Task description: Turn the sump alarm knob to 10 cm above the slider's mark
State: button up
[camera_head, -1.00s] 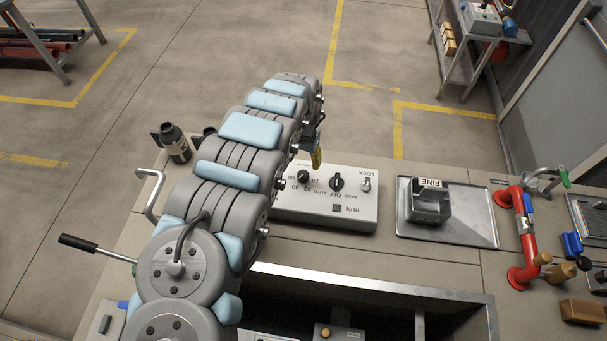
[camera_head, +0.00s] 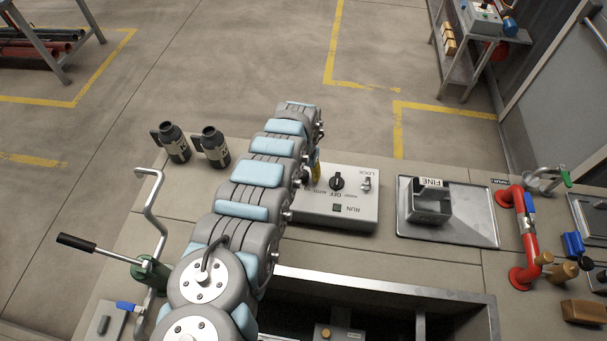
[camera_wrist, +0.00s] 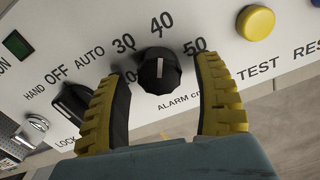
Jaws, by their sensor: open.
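The black sump alarm knob (camera_wrist: 160,70) is in the wrist view, on a white panel face marked 30, 40, 50 and "ALARM cm". A number left of the knob is partly hidden by a finger. The knob's white line points up, roughly toward 40. My gripper (camera_wrist: 168,82) is open, with one yellow-and-black finger on each side of the knob; contact is not clear. In the head view my gripper (camera_head: 315,168) is mostly hidden behind my arm, at the left of the control box (camera_head: 355,222). My arm hides the alarm knob there. I cannot make out the slider.
Beside the knob are an OFF/AUTO selector (camera_wrist: 72,102), a key lock (camera_wrist: 35,128) and a yellow TEST button (camera_wrist: 255,22). A tray (camera_head: 465,228) with a FINE-labelled block stands right of the box. Two dark flasks (camera_head: 213,147) stand at the bench's back left.

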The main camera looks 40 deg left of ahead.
jog(key=shift+s+f, duration=0.1)
jog(key=shift+f, duration=0.35)
jog(key=c, duration=1.2)
